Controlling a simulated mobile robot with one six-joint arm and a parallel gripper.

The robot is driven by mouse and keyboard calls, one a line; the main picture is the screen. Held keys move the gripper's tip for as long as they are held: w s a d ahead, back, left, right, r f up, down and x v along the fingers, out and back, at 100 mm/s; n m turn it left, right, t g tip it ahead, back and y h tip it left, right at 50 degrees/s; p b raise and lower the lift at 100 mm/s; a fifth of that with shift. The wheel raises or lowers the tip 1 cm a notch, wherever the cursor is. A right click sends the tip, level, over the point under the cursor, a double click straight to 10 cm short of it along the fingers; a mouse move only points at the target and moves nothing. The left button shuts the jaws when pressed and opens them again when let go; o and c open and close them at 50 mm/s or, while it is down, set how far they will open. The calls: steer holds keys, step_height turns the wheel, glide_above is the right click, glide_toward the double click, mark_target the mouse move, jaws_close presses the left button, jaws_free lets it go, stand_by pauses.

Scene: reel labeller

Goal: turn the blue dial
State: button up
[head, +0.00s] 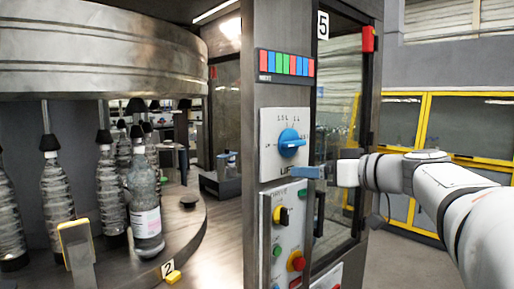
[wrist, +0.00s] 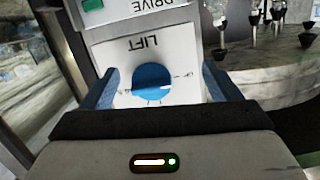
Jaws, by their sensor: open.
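The blue dial (head: 291,142) sits on a white plate (head: 270,128) with printed marks, on the front of a dark metal column. In the wrist view the blue dial (wrist: 152,82) appears upside down, below the printed word LIFT. My gripper (head: 309,172) is open, with its blue fingers just below and to the right of the dial in the head view. In the wrist view its fingers (wrist: 160,71) stand apart on either side of the dial. No contact with the dial can be made out. The dial's far side is hidden.
Below is a DRIVE panel (head: 291,222) with a black-and-yellow switch (head: 282,215) and a red button (head: 297,261). Coloured buttons (head: 286,66) sit above the dial. A glass door (head: 339,130) stands right. Bottles (head: 145,205) stand on a round carousel at left.

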steer(key=n+t, duration=0.1)
steer(key=t, duration=0.1)
glide_toward(298, 142)
steer(key=w, duration=0.2)
steer(key=shift+y, duration=0.3)
steer(key=p+x, duration=0.1)
steer(key=x, duration=0.3)
steer(key=p+x, duration=0.1)
steer(key=x, duration=0.1)
steer(key=shift+s+a+p, duration=0.1)
steer(key=shift+a+p, duration=0.25)
steer(key=shift+a, duration=0.15)
steer(key=shift+w+a+f, duration=0.15)
steer(key=shift+w+a, duration=0.2)
steer(key=shift+w, duration=0.15)
steer(key=shift+c, duration=0.5)
